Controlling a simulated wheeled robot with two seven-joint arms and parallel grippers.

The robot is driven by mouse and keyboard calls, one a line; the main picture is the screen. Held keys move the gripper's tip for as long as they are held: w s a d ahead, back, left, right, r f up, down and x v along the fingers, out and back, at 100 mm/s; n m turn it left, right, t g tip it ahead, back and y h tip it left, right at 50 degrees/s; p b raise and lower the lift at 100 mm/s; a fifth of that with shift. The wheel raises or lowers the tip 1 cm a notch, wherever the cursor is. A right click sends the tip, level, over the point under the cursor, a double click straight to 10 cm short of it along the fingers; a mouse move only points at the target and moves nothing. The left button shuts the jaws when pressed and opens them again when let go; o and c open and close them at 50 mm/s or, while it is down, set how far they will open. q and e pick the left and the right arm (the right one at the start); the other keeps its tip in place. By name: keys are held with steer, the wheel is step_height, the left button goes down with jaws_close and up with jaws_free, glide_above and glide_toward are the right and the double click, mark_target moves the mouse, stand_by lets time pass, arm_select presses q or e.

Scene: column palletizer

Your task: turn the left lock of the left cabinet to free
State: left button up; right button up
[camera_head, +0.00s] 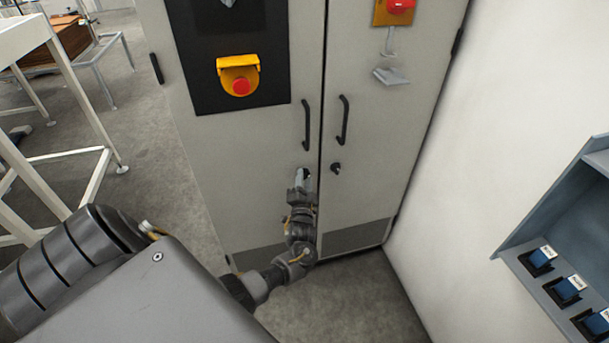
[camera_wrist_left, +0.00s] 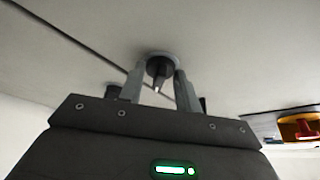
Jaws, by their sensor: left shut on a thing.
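The cabinet (camera_head: 230,175) is grey with two doors. Its left lock (camera_head: 306,171) is mostly hidden behind my left gripper (camera_head: 302,177) in the head view. In the left wrist view the lock (camera_wrist_left: 158,67) is a round dark knob with a pale mark on its pointer, on a light round plate. The left gripper's two grey fingers (camera_wrist_left: 159,86) stand on either side of the knob, shut on it. The right lock (camera_head: 336,168) is a small dark knob on the right door, untouched. My right gripper is not in view.
Black bar handles (camera_head: 306,125) (camera_head: 342,121) sit above the locks. A yellow box with a red button (camera_head: 240,80) is on a black panel. A white wall (camera_head: 500,110) and a blue-grey console (camera_head: 555,235) stand at right. A white frame table (camera_head: 60,60) stands at left.

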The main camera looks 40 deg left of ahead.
arm_select(q)
steer(key=m+h+p, duration=0.1)
steer(key=m+p, duration=0.1)
steer(key=p, duration=0.1)
steer(key=r+m+h+p, duration=0.1)
steer(key=m+p, duration=0.2)
steer(key=shift+m+g+p, duration=0.3)
steer(key=shift+p, duration=0.05)
steer(key=shift+s+f+m+g+h+p, duration=0.15)
steer(key=shift+m+g+h+p, duration=0.2)
steer(key=shift+m+p, duration=0.7)
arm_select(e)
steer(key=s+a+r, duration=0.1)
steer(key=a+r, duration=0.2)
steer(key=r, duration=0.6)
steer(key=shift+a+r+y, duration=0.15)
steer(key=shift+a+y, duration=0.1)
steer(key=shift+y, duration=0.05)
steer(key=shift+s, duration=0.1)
arm_select(q)
steer(key=o, duration=0.9)
steer(key=shift+c, duration=0.2)
steer(key=shift+o, duration=0.5)
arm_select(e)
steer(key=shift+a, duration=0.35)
